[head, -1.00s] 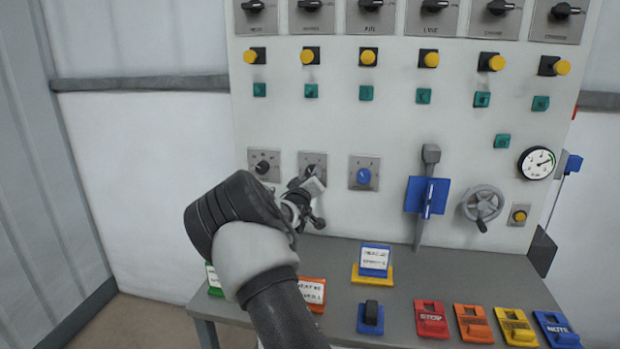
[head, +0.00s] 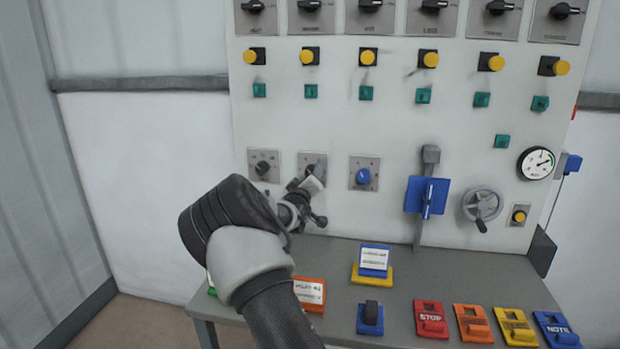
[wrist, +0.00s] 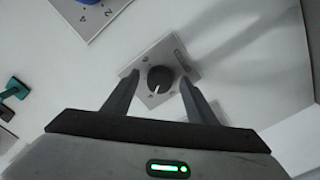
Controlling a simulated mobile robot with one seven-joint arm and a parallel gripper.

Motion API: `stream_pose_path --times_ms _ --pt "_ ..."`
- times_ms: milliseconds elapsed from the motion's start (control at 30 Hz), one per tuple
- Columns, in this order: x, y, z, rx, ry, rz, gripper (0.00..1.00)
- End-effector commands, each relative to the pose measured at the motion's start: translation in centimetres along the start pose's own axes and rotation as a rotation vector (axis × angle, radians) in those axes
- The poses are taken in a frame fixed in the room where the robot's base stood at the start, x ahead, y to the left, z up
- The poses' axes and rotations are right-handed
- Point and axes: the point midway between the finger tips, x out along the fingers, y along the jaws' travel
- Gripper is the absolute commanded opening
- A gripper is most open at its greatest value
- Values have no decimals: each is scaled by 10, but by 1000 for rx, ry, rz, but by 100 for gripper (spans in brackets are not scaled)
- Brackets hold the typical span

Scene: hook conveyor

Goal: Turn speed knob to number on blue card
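Three knobs on square grey plates sit in a row low on the panel. The left knob (head: 263,168) is black, and the right knob (head: 363,176) is blue. My gripper (head: 312,186) is at the middle plate (head: 313,160) and hides most of its knob. In the wrist view the black middle knob (wrist: 160,79) has a white pointer line and stands between my two open fingers (wrist: 158,90), with gaps on both sides. Which knob is the speed knob is not readable. A blue card (head: 374,260) with a white label stands on a yellow base; its text is blurred.
An orange card (head: 310,291) stands on the bench behind my forearm. Red, orange, yellow and blue blocks line the bench's right front. A blue lever plate (head: 427,196), handwheel (head: 482,204) and gauge (head: 537,163) are to the right. Yellow buttons and green tags are above.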

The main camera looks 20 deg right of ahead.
Motion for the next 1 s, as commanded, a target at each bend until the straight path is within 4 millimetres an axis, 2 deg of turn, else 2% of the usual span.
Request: stream_pose_path --times_ms 233,367,467,800,1000 --pt "-1 0 0 1 0 0 52" --pt "-11 0 -1 1 0 -1 52" --pt "-28 0 -2 1 0 -3 52" --pt "-112 0 -2 2 0 -3 52" --pt "-152 0 -1 1 0 -3 52"
